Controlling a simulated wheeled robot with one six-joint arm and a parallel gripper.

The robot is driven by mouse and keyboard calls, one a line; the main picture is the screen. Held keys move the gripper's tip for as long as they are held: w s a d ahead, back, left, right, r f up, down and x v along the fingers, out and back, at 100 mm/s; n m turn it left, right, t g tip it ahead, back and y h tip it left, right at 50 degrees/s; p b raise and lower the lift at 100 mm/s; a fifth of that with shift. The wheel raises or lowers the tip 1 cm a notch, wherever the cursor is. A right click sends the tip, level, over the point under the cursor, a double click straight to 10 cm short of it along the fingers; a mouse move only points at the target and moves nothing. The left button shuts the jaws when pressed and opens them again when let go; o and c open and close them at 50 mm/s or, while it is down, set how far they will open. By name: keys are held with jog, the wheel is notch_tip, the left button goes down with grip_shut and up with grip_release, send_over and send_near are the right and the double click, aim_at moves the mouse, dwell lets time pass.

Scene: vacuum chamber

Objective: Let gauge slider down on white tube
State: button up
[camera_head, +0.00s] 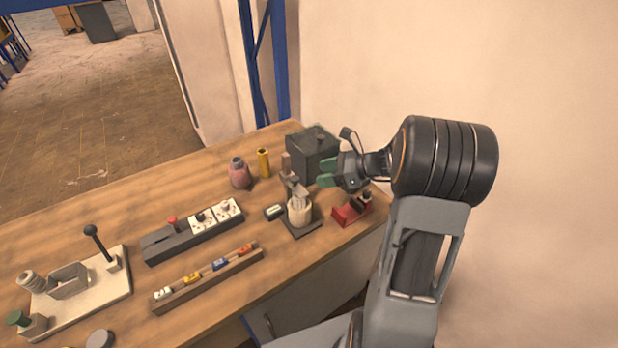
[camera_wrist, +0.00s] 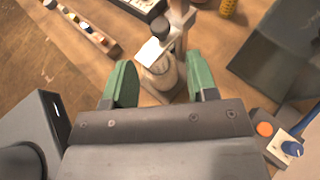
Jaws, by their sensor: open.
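The gauge slider (camera_head: 298,192) is a pale grey piece on an upright post (camera_head: 286,162) with a dark base. The white tube (camera_head: 300,213) stands upright on that base, under the slider. In the wrist view, the slider (camera_wrist: 151,51) partly covers the top of the tube (camera_wrist: 162,75), with a dark knob (camera_wrist: 160,26) beside it. I cannot tell whether slider and tube touch. My gripper (camera_head: 326,173) has green fingers and is open and empty. It is just right of the gauge post. In the wrist view, the gripper (camera_wrist: 160,62) has its fingers on either side of the tube.
A dark box (camera_head: 313,150) stands behind my gripper. A red device (camera_head: 351,209) sits to the right. A pink bottle (camera_head: 239,174) and yellow cylinder (camera_head: 263,162) stand further left. A wall closes the right side.

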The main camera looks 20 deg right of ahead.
jog(key=shift+v, duration=3)
jog(key=s+a+f+n+g+h, duration=0.2)
jog(key=s+f+n+g+h, duration=0.35)
jog(key=s+n, duration=0.35)
jog(key=s+a+r+n+t+h, duration=0.1)
jog(key=s+a+r+n+h, duration=0.1)
jog(key=a+n, duration=0.3)
jog(key=s+a+r+n+t+h, duration=0.2)
jog(key=s+a+r+n+h, duration=0.1)
jog(key=n, duration=0.7)
notch_tip(320, 180, up, 2)
jog(key=shift+s+a+r+h, duration=0.1)
jog(key=shift+s+a+h, duration=0.15)
jog(key=shift+a+h, duration=0.55)
